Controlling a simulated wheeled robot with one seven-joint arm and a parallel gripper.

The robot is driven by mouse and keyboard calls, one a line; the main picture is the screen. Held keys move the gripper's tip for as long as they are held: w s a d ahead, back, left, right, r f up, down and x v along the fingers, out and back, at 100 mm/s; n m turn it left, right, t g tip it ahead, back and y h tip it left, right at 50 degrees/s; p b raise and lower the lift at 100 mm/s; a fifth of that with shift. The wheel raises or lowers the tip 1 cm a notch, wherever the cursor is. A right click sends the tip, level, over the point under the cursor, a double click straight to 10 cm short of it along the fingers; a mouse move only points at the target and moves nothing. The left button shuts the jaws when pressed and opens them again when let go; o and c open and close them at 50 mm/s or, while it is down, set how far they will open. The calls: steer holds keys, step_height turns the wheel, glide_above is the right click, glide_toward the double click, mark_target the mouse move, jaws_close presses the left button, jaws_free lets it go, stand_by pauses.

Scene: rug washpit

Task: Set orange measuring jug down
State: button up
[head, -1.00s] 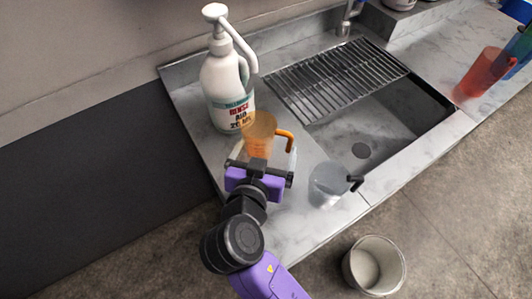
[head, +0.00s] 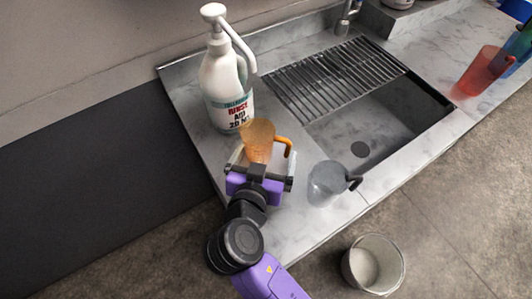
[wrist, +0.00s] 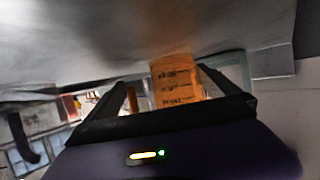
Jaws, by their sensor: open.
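The orange measuring jug (head: 258,143) is see-through, with an orange handle on its right. In the head view it is upright at the left end of the marble counter, in front of the rinse aid bottle. My gripper (head: 262,170) is open at the jug's near side. In the wrist view the jug (wrist: 176,80) shows beyond and between the spread fingers of my gripper (wrist: 168,88), nearer the right one. A pale item lies around the jug's foot, partly hidden by my gripper. I cannot tell for sure whether the jug's base touches it.
The white rinse aid pump bottle (head: 226,85) stands just behind the jug. A clear grey jug (head: 327,184) with a dark handle is to the right, near the counter's front edge. A sink with a wire rack (head: 335,80) lies beyond. A bucket (head: 374,265) is on the floor.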

steer(key=b+v, duration=0.1)
steer(key=v, duration=1.1)
steer(key=a+r+n+y, duration=0.1)
steer(key=a+n+y, duration=0.7)
steer(key=s+d+y, duration=0.1)
steer(key=d, duration=0.1)
steer(key=s+d+f+n+y, duration=0.1)
steer(key=s+d, duration=0.1)
steer(key=d, duration=0.1)
steer(key=s+d+t, duration=0.1)
steer(key=d, duration=0.2)
steer(key=shift+s+f+n+y, duration=0.25)
steer(key=shift+s+n+y, duration=0.05)
steer(key=shift+y, duration=0.1)
steer(key=s+d+m+h, duration=0.3)
steer(key=s+d, duration=0.4)
steer(key=d, duration=0.4)
steer(key=s+d+m+h, duration=0.4)
steer(key=s+d, duration=0.4)
steer(key=d, duration=0.4)
steer(key=shift+s+d+f+t+h, duration=0.2)
steer(key=shift+s+f+t+h, duration=0.1)
steer(key=shift+f+h, duration=0.25)
